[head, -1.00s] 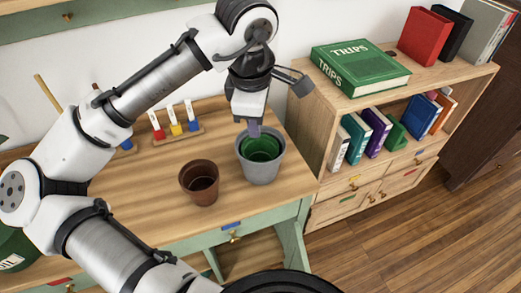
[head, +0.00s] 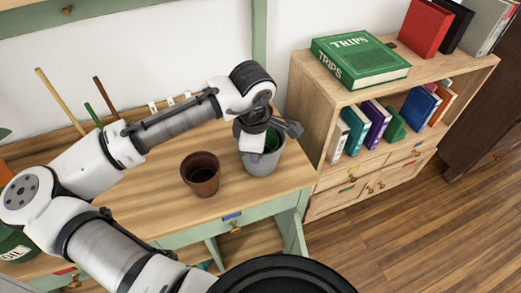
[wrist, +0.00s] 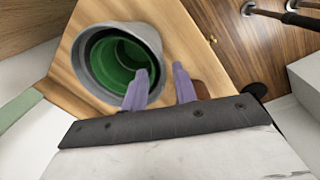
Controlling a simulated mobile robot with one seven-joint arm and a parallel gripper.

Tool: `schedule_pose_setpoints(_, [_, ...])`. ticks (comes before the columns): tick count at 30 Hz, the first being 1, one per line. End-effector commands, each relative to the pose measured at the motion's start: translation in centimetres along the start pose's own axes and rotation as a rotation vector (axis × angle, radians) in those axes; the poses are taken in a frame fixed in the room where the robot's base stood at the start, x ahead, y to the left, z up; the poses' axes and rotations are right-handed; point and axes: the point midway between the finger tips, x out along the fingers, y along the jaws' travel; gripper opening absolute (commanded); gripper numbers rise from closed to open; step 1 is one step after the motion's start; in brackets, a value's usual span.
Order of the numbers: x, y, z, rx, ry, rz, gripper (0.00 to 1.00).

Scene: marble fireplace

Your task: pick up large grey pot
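The large grey pot (head: 264,162) stands upright on the wooden table, with a green pot (wrist: 115,58) nested inside it. My gripper (head: 254,157) is at the pot's left rim in the head view and partly covers it. In the wrist view my gripper (wrist: 160,78) has its two purple fingers apart. One finger overlaps the pot's opening and the other appears outside it, with the rim's edge between them. I cannot tell whether either finger touches the wall.
A smaller brown pot (head: 200,174) stands just left of the grey pot. A wooden bookshelf (head: 311,110) with several books, including a large green book (head: 360,62), stands close on the right. Thin sticks (head: 60,100) rise at the table's back left.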

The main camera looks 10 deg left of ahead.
Motion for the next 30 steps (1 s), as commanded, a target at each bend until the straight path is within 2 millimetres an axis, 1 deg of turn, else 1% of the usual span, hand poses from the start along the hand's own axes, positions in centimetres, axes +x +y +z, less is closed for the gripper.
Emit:
schedule_pose_setpoints(1, [0.50,-0.04,-0.02,0.000,0.000,-0.002,0.28])
schedule_pose_setpoints(4, [1.10,-0.03,0.00,0.000,-0.001,0.000,0.28])
schedule_pose_setpoints(10, [1.18,-0.02,-0.01,0.000,-0.001,0.000,0.28])
schedule_pose_setpoints(11, [1.18,-0.01,-0.01,0.000,-0.001,0.000,0.27])
schedule_pose_setpoints(17, [1.16,-0.02,-0.01,0.000,-0.001,0.000,0.01])
schedule_pose_setpoints(18, [1.16,-0.01,-0.01,0.000,-0.001,0.000,0.00])
schedule_pose_setpoints(30, [1.12,0.00,0.00,0.000,-0.001,0.001,0.00])
